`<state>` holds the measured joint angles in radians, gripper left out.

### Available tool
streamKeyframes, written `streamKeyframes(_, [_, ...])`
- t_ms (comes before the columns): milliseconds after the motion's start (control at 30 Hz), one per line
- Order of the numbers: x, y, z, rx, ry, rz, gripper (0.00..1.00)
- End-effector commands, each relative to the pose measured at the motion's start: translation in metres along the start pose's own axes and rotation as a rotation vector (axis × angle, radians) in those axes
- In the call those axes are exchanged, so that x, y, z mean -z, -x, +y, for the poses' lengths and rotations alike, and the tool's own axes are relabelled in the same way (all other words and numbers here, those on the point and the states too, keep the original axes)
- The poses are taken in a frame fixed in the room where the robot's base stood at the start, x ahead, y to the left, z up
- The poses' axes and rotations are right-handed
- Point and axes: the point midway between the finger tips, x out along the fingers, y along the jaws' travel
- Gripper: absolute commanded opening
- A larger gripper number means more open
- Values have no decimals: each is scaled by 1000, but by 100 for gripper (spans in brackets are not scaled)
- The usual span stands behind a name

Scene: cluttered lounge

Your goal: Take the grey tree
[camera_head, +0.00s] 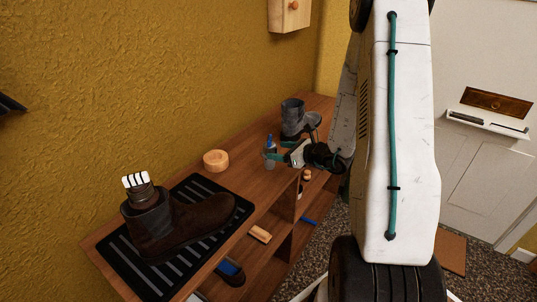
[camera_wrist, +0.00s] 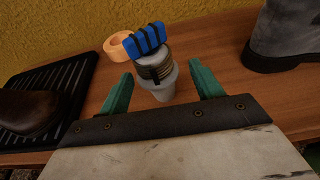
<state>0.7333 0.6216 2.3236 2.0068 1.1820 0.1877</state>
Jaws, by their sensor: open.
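A grey tree (camera_wrist: 165,85) with a blue, black-banded top stands upright on the wooden shelf top (camera_wrist: 220,38). In the head view the tree (camera_head: 270,163) is small and partly covered by my gripper (camera_head: 275,156). In the wrist view my gripper (camera_wrist: 161,88) is open, with one green finger on each side of the tree's grey body. Gaps show between the fingers and the tree, and it is not gripped.
A grey boot (camera_head: 291,113) stands just beyond my gripper. A wooden ring (camera_head: 216,160) lies near the wall. A brown boot (camera_head: 180,222) with a white-topped insert stands on a black ribbed mat (camera_head: 230,202). Small items lie on the lower shelves.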

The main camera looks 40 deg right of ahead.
Motion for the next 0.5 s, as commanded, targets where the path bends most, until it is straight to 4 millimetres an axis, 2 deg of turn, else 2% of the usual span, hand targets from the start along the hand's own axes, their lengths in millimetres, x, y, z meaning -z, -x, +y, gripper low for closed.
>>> streamKeyframes(100, [-1,-15,6,-11,3,0,65])
streamKeyframes(400, [0,-56,7,-15,5,1,65])
streamKeyframes(500, [0,-63,6,-12,5,1,65])
